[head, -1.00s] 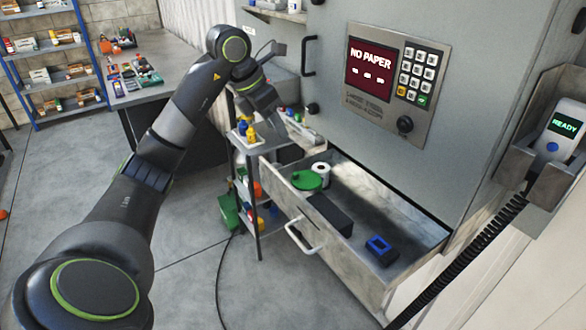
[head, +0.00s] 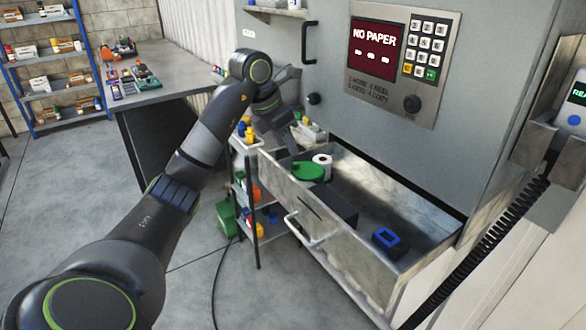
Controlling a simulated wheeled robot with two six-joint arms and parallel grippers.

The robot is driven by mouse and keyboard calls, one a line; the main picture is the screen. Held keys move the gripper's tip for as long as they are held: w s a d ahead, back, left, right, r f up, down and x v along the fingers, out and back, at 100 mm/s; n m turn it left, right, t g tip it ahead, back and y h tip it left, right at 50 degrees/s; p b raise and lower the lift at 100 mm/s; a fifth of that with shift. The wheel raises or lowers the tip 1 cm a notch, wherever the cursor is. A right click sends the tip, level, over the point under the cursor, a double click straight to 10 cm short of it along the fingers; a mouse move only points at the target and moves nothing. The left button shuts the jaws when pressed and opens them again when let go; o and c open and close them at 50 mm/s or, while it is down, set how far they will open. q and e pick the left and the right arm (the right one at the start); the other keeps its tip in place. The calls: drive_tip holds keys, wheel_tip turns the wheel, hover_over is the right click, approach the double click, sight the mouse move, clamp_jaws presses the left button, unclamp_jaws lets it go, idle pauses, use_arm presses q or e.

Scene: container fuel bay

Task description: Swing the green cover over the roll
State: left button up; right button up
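My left gripper (head: 287,139) points down just behind and left of the cover, near the drawer's left end. Its fingers are dark and partly hidden by my wrist, so I cannot tell whether they are open or touching anything. My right gripper is out of view.
A black box (head: 332,205) and a blue frame-like part (head: 386,239) lie in the drawer. The cabinet panel's screen (head: 373,49) reads NO PAPER. A cart (head: 247,147) with small bottles stands left of the drawer. A handset (head: 577,105) hangs at right.

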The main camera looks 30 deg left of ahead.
sight(296, 163)
use_arm(q)
drive_tip(key=b+x, duration=0.2)
drive_tip(key=x, duration=0.2)
drive_tip(key=shift+f, duration=0.25)
drive_tip(key=shift+w+d+f, duration=0.15)
drive_tip(key=shift+w+f, duration=0.2)
drive_tip(key=shift+f, duration=0.25)
drive_tip(key=shift+c, duration=0.3)
clamp_jaws()
